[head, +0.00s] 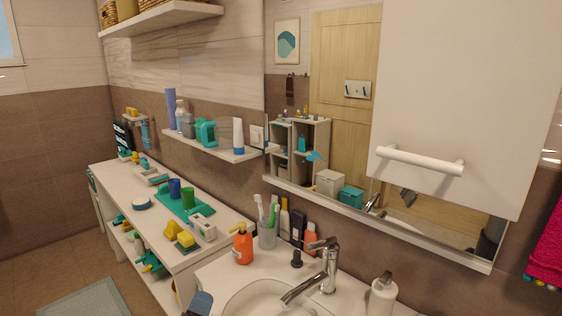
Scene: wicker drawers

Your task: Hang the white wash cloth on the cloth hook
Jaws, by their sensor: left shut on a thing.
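The tip of my left gripper (198,303) shows as a dark grey-blue shape at the bottom edge, left of the sink basin. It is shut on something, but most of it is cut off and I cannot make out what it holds. I cannot identify the white wash cloth in this view. A plate with dark hooks (357,89) shows in the mirror, on the wooden door's reflection; I cannot tell whether it is the cloth hook. My right gripper is not in view.
The sink's tap (328,265), an orange soap bottle (242,244) and a toothbrush cup (267,237) stand close ahead. A white cabinet (460,80) juts out at upper right. A pink towel (547,235) hangs at the right edge. A cluttered shelf unit (222,247) runs along the left.

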